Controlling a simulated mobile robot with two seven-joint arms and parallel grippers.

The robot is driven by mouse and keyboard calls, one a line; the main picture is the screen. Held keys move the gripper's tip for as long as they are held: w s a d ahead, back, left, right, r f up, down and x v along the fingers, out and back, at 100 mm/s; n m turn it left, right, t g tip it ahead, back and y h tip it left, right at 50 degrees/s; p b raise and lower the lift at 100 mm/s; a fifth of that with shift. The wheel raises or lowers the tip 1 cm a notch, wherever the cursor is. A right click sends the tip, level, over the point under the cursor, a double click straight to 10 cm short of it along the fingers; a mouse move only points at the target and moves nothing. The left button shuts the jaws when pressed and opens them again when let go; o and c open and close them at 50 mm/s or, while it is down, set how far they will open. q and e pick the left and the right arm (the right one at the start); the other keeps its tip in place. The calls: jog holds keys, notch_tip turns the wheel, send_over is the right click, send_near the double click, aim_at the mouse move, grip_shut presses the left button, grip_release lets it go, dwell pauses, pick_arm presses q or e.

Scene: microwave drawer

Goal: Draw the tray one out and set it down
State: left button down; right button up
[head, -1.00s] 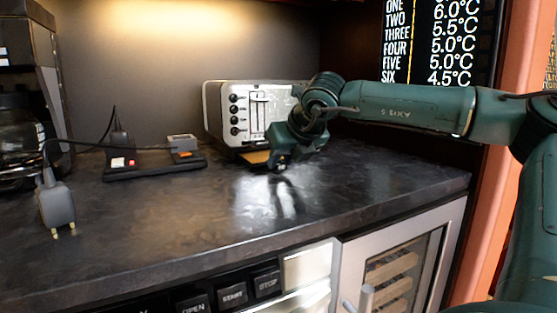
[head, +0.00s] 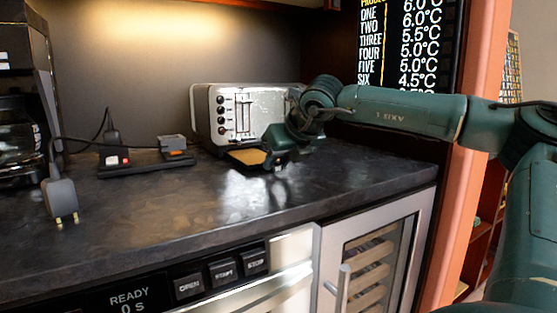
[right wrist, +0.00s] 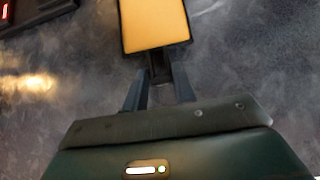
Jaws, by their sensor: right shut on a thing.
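The tray (head: 246,156) is a flat, dark-rimmed piece with a tan-yellow surface. It sticks out low at the front of the silver toaster (head: 238,118), near the counter. In the right wrist view the tray (right wrist: 155,24) runs past the top edge, so its far end is hidden there. My right gripper (head: 275,163) is at the tray's near end. In the right wrist view its fingers (right wrist: 159,78) are shut on a dark tab at that end. I cannot tell whether the tray's far end is still inside the toaster. My left gripper is not in view.
A power strip (head: 145,164) with plugs lies left of the toaster. The dark counter (head: 190,215) is clear in front of the tray.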

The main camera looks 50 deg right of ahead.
jog(key=o, duration=1.1)
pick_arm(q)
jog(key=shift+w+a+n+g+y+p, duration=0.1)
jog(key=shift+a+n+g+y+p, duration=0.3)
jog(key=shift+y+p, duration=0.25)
pick_arm(e)
jog(key=v, duration=1.3)
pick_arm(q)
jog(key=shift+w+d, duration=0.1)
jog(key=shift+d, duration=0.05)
